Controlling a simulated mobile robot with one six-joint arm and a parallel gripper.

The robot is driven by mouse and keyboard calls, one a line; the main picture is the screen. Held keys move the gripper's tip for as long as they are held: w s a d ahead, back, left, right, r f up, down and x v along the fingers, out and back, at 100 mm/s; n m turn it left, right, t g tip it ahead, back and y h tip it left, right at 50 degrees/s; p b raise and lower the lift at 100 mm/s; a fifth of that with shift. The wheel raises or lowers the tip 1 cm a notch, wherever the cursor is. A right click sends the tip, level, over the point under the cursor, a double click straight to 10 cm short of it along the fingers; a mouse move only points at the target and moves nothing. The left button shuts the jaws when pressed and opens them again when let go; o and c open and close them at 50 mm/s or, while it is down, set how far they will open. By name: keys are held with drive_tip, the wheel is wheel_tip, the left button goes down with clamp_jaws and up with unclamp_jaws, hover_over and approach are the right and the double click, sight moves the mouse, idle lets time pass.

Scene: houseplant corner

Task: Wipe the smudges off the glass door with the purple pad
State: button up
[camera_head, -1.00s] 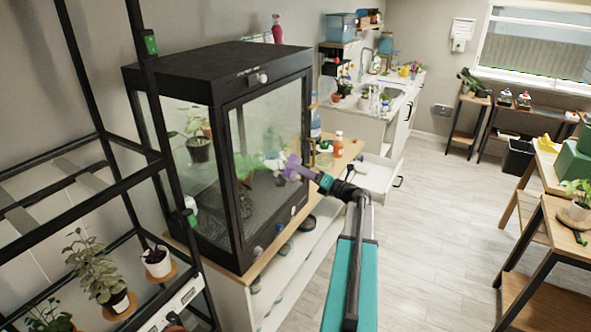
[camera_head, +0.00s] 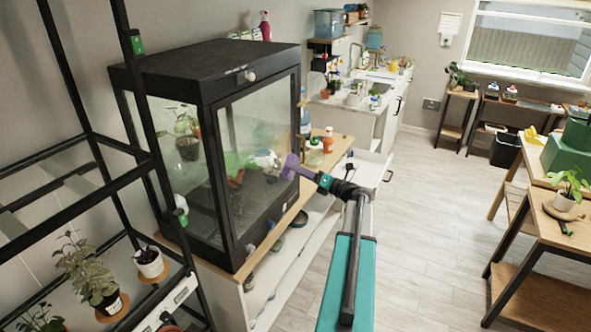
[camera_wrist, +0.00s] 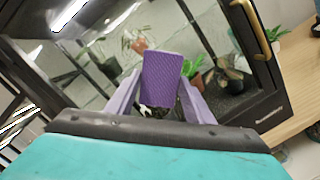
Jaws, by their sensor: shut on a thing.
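My gripper (camera_wrist: 160,90) is shut on the purple pad (camera_wrist: 162,75), which stands upright between its two purple fingers in the wrist view. The pad (camera_head: 290,166) also shows in the head view, in front of the right part of the glass door (camera_head: 235,125). The door belongs to a black-framed glass cabinet (camera_head: 205,62) with plants behind the panes. A brass handle (camera_wrist: 250,28) shows on the door frame in the wrist view. I cannot tell whether the pad touches the glass.
The cabinet stands on a wood-topped white unit (camera_head: 320,165) with bottles at its right end and an open drawer (camera_head: 367,172). A black rack (camera_head: 95,140) with potted plants (camera_head: 90,270) stands at the left. A wooden table (camera_head: 545,215) is at the right. The floor between is clear.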

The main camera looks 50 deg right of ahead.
drive_tip(key=shift+s+d, duration=0.2)
drive_tip(key=shift+s, duration=0.55)
